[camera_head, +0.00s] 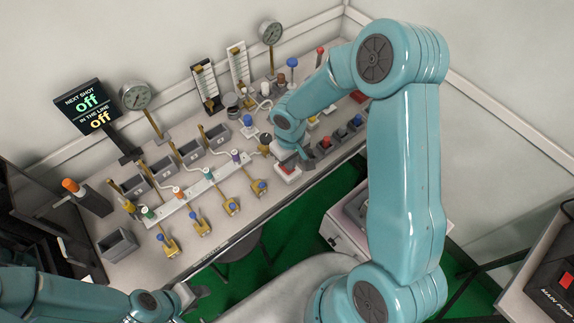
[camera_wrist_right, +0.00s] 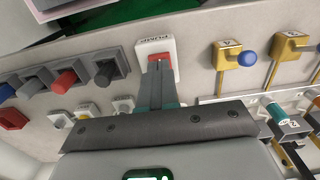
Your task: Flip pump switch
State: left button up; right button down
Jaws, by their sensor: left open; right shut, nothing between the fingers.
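The pump switch is a white plate labelled PUMP with a red rocker; it shows in the right wrist view (camera_wrist_right: 155,45) and near the bench's front edge in the head view (camera_head: 288,174). My right gripper (camera_wrist_right: 160,68) is shut and empty, its fingertips over the red rocker and hiding part of it. I cannot tell whether they touch it. In the head view my right gripper (camera_head: 297,157) is partly hidden by its own arm. My left gripper (camera_head: 190,292) is open and empty at the lower left, in front of the bench.
A display (camera_head: 90,110) reads off on both lines. Brass valves with blue knobs (camera_head: 230,206) stand left of the switch. Coloured levers (camera_wrist_right: 65,82) on grey blocks stand on its other side.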

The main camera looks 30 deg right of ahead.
jog(key=shift+f+b, duration=0.95)
jog(key=shift+b, duration=0.05)
dwell(0.3)
jog(key=shift+r, duration=0.15)
jog(key=shift+r+p, duration=0.5)
notch_tip(320, 180, up, 2)
jog(key=shift+r+p, duration=0.2)
jog(key=shift+p, duration=0.5)
notch_tip(320, 180, up, 2)
jog(key=shift+r+p, duration=0.1)
jog(key=shift+p, duration=0.6)
jog(key=shift+r+p, duration=0.35)
jog(key=shift+r, duration=0.3)
jog(key=shift+f, duration=0.1)
